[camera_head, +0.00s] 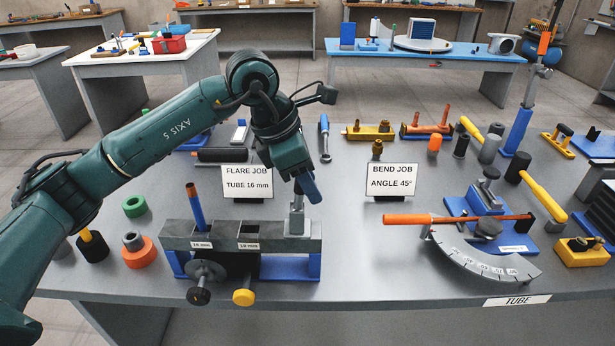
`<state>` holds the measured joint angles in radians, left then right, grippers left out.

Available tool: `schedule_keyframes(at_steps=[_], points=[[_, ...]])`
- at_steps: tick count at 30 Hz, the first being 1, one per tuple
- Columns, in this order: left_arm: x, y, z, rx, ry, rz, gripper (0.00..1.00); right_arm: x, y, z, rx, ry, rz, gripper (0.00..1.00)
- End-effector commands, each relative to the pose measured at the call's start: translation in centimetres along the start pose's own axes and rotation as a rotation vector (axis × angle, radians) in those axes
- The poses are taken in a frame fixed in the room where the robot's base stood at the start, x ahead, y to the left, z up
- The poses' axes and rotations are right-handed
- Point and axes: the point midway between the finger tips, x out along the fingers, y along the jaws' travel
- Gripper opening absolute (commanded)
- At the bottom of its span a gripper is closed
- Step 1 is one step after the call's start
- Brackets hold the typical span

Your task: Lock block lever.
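The flaring block (225,244) is a grey bar on blue feet at the front of the bench, left of centre. Its two openings are labelled 16 mm and 19 mm. A blue tube with an orange end (195,206) stands upright in the 16 mm opening. A grey metal lever (297,217) stands up at the block's right end. My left gripper (300,178) reaches down directly above the lever. A dark blue piece (308,190) shows there, perhaps the lever's grip. The gripper's fingers are not clear, so I cannot tell whether they hold it. My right gripper is not in view.
A black knob (199,294) and a yellow knob (243,297) stick out of the block's front. The flare job sign (247,184) stands behind the block. The tube bender (480,262) lies to the right. Bare bench separates the block and bender.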

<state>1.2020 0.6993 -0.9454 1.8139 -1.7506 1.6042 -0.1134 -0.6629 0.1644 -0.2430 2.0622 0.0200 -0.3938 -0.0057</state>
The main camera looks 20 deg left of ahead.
Motion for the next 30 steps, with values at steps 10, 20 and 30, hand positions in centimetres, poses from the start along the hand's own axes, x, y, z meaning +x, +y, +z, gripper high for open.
schedule_keyframes(at_steps=[10,20,30], points=[[-0.03,-0.01,0.01,0.0,0.0,-0.001,0.1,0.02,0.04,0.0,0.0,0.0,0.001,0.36],[-0.05,-0.01,0.01,0.0,0.0,0.0,0.0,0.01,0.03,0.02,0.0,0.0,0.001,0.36],[-0.08,0.45,-0.09,0.0,0.017,0.003,0.0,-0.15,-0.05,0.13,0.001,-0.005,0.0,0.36]])
